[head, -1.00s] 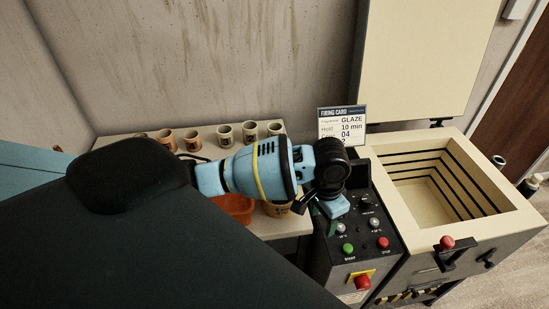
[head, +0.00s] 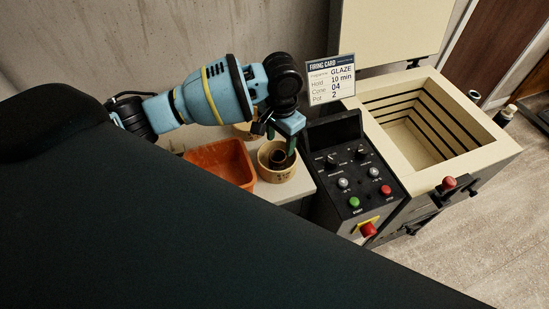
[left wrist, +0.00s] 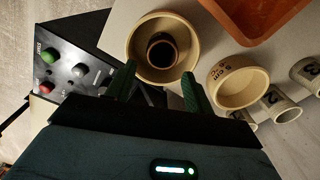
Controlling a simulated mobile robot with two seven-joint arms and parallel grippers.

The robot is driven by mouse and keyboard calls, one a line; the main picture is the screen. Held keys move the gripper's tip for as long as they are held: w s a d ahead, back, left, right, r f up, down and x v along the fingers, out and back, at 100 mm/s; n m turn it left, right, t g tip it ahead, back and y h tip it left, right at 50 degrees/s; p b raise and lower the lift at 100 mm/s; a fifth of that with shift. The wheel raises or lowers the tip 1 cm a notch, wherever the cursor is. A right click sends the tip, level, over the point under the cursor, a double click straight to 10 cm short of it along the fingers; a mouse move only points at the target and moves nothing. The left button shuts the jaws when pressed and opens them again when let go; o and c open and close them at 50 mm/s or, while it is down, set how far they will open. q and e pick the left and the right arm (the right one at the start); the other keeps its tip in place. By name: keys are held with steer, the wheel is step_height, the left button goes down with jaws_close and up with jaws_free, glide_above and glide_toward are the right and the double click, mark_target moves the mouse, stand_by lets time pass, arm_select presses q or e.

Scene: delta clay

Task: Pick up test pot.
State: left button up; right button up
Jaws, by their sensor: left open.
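Small pale pots with dark marks (left wrist: 282,103) show at the right of the left wrist view; one seems to bear a 2. My arm hides them in the head view. A tan bowl (head: 264,173) stands on the pale table, with a small dark brown cup (left wrist: 161,52) inside it. My left gripper (head: 284,143) is open, with green fingers pointing down over this bowl. In the left wrist view the open fingers (left wrist: 157,84) lie at the bowl's near rim, with nothing between them; contact cannot be told. My right gripper is not in view.
A second tan bowl (left wrist: 238,82) stands beside the first. An orange tray (head: 222,160) lies to the left. The kiln control box (head: 350,178) is close on the right, with the firing card (head: 331,84) behind it and the open kiln (head: 480,146) beyond.

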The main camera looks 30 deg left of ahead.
mark_target(278, 157)
arm_select(q)
steer(key=shift+s+a+f+b, duration=0.1)
steer(key=shift+a+f+b, duration=0.05)
steer(key=shift+f, duration=1.8)
steer(key=shift+s+a+f+b, duration=0.1)
steer(key=shift+f+b, duration=0.05)
steer(key=shift+f, duration=1.8)
steer(key=shift+w, duration=0.1)
steer(key=c, duration=0.7)
steer(key=shift+c, duration=0.2)
steer(key=shift+r, duration=0.2)
step_height(278, 157, up, 10)
steer(key=p, duration=0.1)
